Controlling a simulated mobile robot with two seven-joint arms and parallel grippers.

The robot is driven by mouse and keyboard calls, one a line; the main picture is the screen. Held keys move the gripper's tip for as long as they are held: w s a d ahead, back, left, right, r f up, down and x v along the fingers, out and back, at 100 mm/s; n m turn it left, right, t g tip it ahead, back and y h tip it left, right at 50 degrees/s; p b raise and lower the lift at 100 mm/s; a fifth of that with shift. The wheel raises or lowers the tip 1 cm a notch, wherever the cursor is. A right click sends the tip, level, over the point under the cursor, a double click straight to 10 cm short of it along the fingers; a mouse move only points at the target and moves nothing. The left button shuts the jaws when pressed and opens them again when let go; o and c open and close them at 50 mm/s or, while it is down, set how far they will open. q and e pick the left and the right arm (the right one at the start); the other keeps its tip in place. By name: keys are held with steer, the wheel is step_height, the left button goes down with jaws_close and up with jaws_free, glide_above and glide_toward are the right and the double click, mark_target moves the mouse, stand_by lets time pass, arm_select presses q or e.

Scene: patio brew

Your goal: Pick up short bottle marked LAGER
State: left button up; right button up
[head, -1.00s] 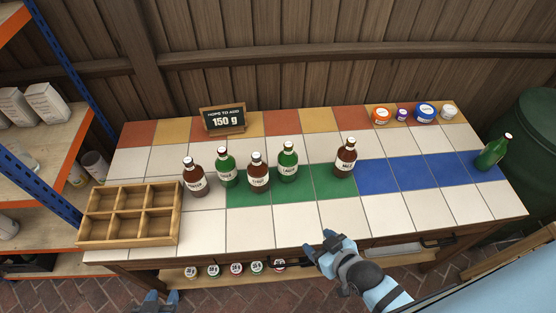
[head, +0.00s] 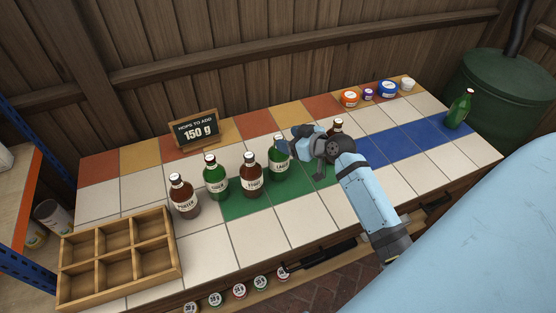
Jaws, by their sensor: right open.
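A green bottle (head: 279,163) with a pale label that seems to read LAGER stands upright on the green tiles. Another green bottle (head: 216,181) stands left of it on a white tile; its label is too small to read surely. My right gripper (head: 293,148) is open, at the right side of the first green bottle near its neck and shoulder. I cannot tell whether it touches the glass. The gripper partly hides a brown bottle (head: 337,128) behind it. My left gripper is out of view.
Brown bottles (head: 184,198) (head: 252,179) stand beside the green ones. An empty wooden six-compartment crate (head: 120,258) is at front left. Another green bottle (head: 460,109) is at far right. Blue tiles (head: 425,130) are mostly clear.

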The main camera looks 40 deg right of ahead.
mark_target(279, 137)
steer(key=shift+a+p+x, duration=0.15)
steer(key=shift+p+x, duration=0.05)
steer(key=shift+x, duration=1.3)
steer(key=shift+a+p+x, duration=0.15)
steer(key=shift+p+x, duration=0.05)
steer(key=shift+x, duration=1.3)
steer(key=shift+s+r, duration=0.1)
jaws_close()
